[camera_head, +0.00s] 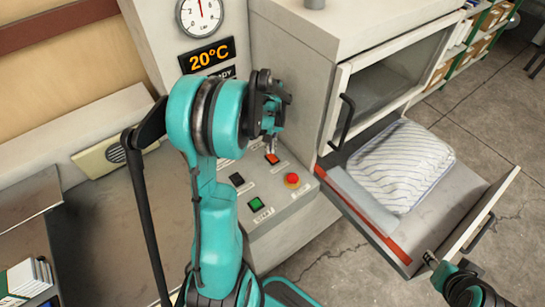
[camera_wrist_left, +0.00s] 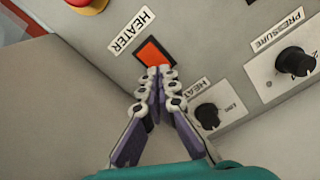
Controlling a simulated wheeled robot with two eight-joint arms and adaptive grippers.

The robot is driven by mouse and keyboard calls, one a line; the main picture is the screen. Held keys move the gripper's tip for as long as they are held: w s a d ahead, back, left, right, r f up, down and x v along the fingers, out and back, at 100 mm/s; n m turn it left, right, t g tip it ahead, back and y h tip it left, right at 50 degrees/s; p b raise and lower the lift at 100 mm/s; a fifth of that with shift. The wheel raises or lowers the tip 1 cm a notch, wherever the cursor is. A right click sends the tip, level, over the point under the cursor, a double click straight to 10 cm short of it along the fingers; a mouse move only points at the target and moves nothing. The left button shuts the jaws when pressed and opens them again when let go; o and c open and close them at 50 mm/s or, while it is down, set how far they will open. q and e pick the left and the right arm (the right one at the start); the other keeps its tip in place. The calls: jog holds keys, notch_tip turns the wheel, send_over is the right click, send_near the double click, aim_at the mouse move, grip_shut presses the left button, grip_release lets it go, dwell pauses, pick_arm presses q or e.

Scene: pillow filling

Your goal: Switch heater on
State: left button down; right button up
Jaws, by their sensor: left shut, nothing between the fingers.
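The heater switch is an orange-red rocker (camera_wrist_left: 154,52) beside a HEATER label (camera_wrist_left: 130,32) in the left wrist view. In the head view the switch (camera_head: 272,159) shows on the sloped control panel (camera_head: 295,205). My left gripper (camera_wrist_left: 160,72) is shut and empty, its fingertips at the lower edge of the switch and covering part of it; I cannot tell whether they touch. In the head view my left gripper (camera_head: 270,148) is over the panel. The display (camera_head: 207,55) reads 20°C. My right gripper (camera_head: 465,287) is partly visible at bottom right; its finger state is unclear.
A red emergency button (camera_head: 292,180) and green button (camera_head: 256,204) are near the switch. Knobs (camera_wrist_left: 296,61) sit to its right in the wrist view. A striped pillow (camera_head: 400,165) lies on the pulled-out tray (camera_head: 455,205) before the open chamber (camera_head: 385,85).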

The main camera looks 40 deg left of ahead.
pick_arm(q)
jog(key=shift+f+b, duration=0.9)
jog(key=shift+f, duration=0.2)
dwell(0.9)
jog(key=shift+r, duration=0.1)
jog(key=shift+r+p, duration=2.55)
jog(key=shift+r, duration=0.9)
